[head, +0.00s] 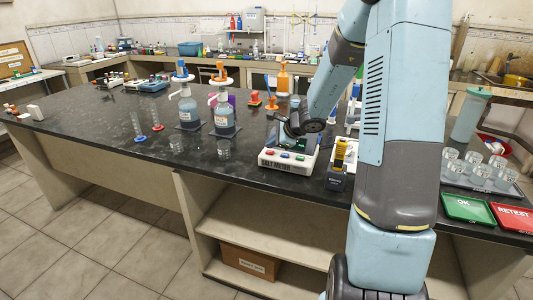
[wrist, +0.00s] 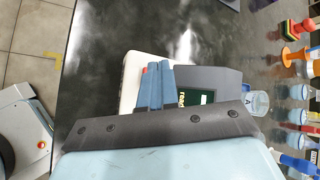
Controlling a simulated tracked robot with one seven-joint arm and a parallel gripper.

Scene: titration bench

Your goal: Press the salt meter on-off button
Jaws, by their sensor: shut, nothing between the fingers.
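The salt meter (head: 288,163) is a white box with a dark top and a lettered front edge, near the front edge of the black bench. Small coloured buttons (head: 285,154) line its front. In the wrist view its white body (wrist: 131,78) and dark display (wrist: 197,97) lie under my gripper (wrist: 158,66). The two blue fingers are shut together with nothing between them, over the button side of the meter. A red button (wrist: 145,70) peeks out beside the fingertips; the other buttons are hidden. I cannot tell whether the fingertips touch the meter.
A dark device with a yellow top (head: 341,165) stands right of the meter. Glasses on a tray (head: 476,172), a green OK plate (head: 467,208) and a red RETEST plate (head: 512,217) are at right.

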